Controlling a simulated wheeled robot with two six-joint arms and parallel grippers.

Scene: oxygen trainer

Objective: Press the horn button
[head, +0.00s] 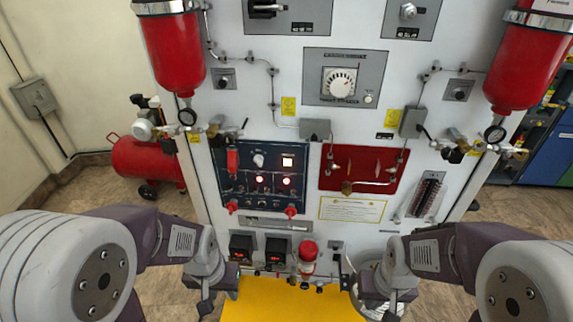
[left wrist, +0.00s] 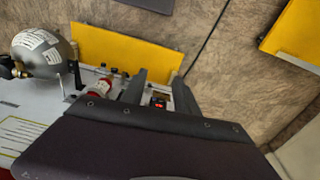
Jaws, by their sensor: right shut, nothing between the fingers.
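A tall white trainer panel (head: 290,58) fills the middle of the head view. No label reading "horn" is legible, so I cannot tell which control is the horn button. Small grey plates with black round buttons sit at the upper left (head: 224,79) and upper right (head: 459,90) of the panel. My left gripper (head: 218,294) is low at the panel's left front corner, apart from those buttons. In the left wrist view its two fingers (left wrist: 157,94) stand apart with nothing between them. My right gripper (head: 381,304) is shut and empty, low at the panel's right front.
Red cylinders hang at upper left (head: 176,50) and upper right (head: 527,65). A blue switch panel (head: 262,196), a red panel (head: 335,160) and a red-capped fitting (head: 308,252) lie between the arms. A yellow plate (head: 290,303) is at the front. A red compressor (head: 140,160) stands at left.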

